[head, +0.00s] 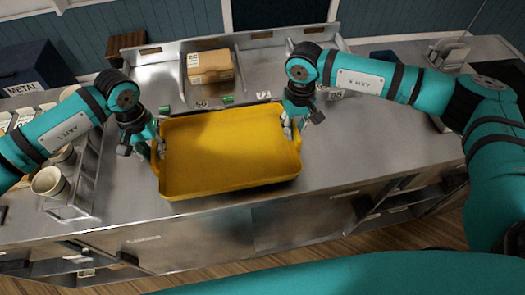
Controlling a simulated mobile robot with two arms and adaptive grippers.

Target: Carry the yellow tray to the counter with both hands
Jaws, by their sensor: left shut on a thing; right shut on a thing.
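The yellow tray (230,150) is in the middle of the head view, empty, with its near edge close to the front edge of the steel counter (370,150). My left gripper (156,145) is shut on the tray's left side. My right gripper (290,125) is shut on its right side. The fingertips are partly hidden by the wrists and the tray rim. I cannot tell whether the tray rests on the counter or is held just above it.
A cardboard box (210,66) stands behind the tray. Cups (50,181) sit in a rack at the left. A dark bin marked METAL (30,68) is at the far left. The counter right of the tray is mostly clear.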

